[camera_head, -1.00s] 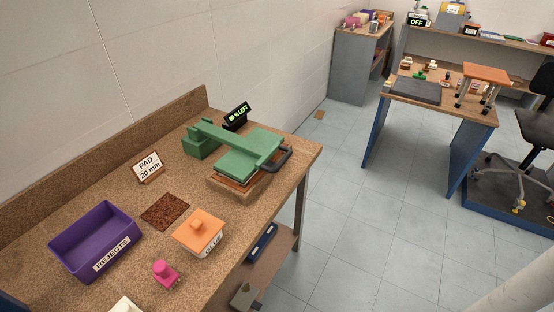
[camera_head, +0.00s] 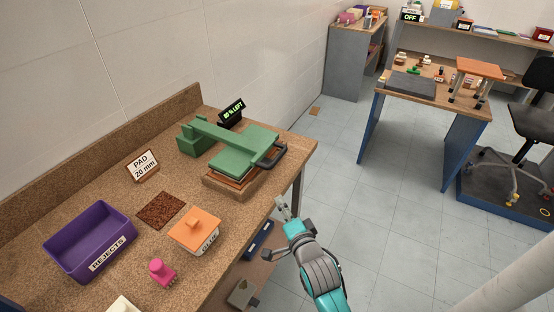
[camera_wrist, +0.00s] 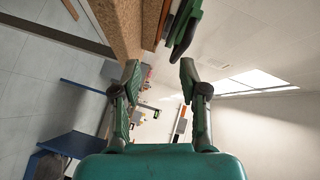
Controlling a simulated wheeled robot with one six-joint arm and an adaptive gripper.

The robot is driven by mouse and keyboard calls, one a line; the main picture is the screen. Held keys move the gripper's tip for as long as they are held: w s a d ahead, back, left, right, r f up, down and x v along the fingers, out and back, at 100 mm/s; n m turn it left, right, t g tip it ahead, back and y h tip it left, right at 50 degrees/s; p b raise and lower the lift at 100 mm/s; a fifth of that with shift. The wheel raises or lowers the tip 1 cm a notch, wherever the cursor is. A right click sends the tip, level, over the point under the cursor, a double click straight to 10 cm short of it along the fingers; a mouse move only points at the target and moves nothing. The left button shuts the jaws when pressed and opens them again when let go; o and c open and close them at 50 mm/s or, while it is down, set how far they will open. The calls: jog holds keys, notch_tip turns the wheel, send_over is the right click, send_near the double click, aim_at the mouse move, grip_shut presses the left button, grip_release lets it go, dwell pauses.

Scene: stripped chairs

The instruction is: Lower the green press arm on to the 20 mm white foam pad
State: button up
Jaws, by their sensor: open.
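The green press arm (camera_head: 222,131) lies over the press on the bench's right end, with a green plate (camera_head: 245,152) below it. A dark handle (camera_head: 273,155) sticks out at its right end. Layers show under the plate on a wooden base (camera_head: 236,188); I cannot clearly make out the white foam pad. My gripper (camera_head: 275,228) is open and empty, off the bench's front edge, below and apart from the handle. In the wrist view my gripper (camera_wrist: 159,76) has its fingers spread, with the handle (camera_wrist: 184,38) and green press part (camera_wrist: 189,12) above them.
A "PAD 20 mm" sign (camera_head: 143,166), brown mat (camera_head: 161,210), orange-topped block (camera_head: 195,232), pink knob (camera_head: 161,272) and purple REJECTS bin (camera_head: 91,242) stand on the bench. A small lit display (camera_head: 231,112) is behind the press.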

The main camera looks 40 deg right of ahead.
aim_at(277, 157)
jog(key=w+d+r+m, duration=0.1)
jog(key=w+d, duration=0.2)
jog(key=w, duration=0.2)
jog(key=w+d+r+m, duration=0.1)
jog(key=w+d, duration=0.2)
jog(key=w, duration=0.2)
jog(key=w+d+r+m+h, duration=0.1)
jog(key=w+d, duration=0.3)
jog(key=shift+w, duration=0.4)
jog(key=shift+c, duration=0.2)
grip_shut()
